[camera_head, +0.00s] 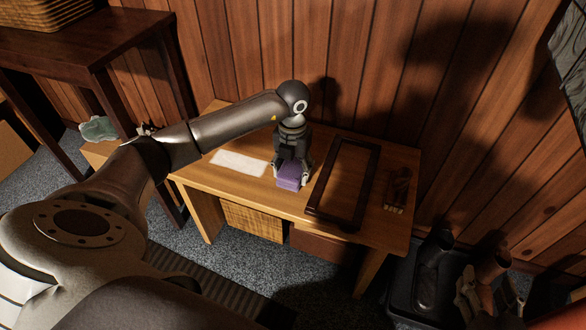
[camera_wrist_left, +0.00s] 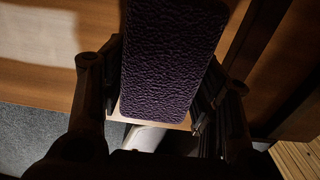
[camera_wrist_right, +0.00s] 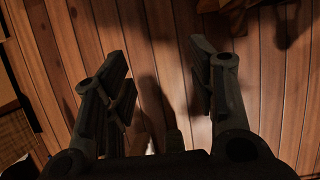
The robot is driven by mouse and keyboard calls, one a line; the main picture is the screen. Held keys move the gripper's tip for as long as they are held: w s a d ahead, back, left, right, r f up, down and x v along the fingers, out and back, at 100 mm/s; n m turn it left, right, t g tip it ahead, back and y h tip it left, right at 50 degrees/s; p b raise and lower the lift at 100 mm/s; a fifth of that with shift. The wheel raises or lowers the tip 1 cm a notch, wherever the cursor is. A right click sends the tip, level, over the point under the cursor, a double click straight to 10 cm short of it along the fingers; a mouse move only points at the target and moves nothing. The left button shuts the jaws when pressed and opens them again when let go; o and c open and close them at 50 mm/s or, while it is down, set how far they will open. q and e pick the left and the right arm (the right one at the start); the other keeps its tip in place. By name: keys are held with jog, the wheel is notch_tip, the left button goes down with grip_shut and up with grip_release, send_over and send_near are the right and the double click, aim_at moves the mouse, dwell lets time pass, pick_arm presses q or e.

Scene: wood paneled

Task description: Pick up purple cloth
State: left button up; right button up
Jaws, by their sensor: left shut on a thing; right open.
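The purple cloth (camera_head: 290,175) is a folded, block-like bundle at the front middle of the wooden desk (camera_head: 240,195). My left gripper (camera_head: 291,170) points down over it, with its fingers on either side of the cloth. In the left wrist view the textured purple cloth (camera_wrist_left: 172,60) fills the space between the fingers, and the left gripper (camera_wrist_left: 165,95) is shut on it. Whether the cloth touches the desk I cannot tell. My right gripper (camera_wrist_right: 155,85) is open and empty in the right wrist view, facing wooden planks; in the head view I cannot clearly make it out on its own.
A white sheet (camera_head: 240,163) lies left of the cloth. A dark frame (camera_head: 312,206) lies close on its right, with a small brown item (camera_head: 398,188) beyond. A wood-paneled wall (camera_head: 350,60) stands behind. A dark bin (camera_head: 405,300) stands on the floor at right.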

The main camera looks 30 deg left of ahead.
aim_at(293, 168)
pick_arm(q)
jog(key=r, duration=0.2)
jog(key=r+p, duration=0.1)
jog(key=shift+s+d+r, duration=0.15)
jog(key=shift+s+r, duration=0.05)
jog(key=shift+r, duration=0.15)
jog(key=s+d+r+p, duration=0.2)
jog(key=s+d+r, duration=0.1)
jog(key=s, duration=0.3)
jog(key=s+d+r+p, duration=0.1)
jog(key=s+d+r, duration=0.2)
jog(key=s+r, duration=0.3)
jog(key=shift+d+p, duration=0.25)
jog(key=shift+p, duration=0.1)
pick_arm(e)
jog(key=s+d+f+g+h, duration=0.1)
jog(key=s+d+f+g, duration=0.1)
jog(key=s+f+g, duration=0.2)
jog(key=s+d+f+g+h, duration=0.1)
jog(key=s+d+f+g, duration=0.2)
jog(key=s, duration=0.8)
jog(key=shift+d+f+m+g+h, duration=0.3)
jog(key=shift+f+g, duration=0.55)
jog(key=shift+g, duration=0.55)
pick_arm(q)
jog(key=shift+w, duration=0.1)
pick_arm(e)
jog(key=shift+s, duration=0.1)
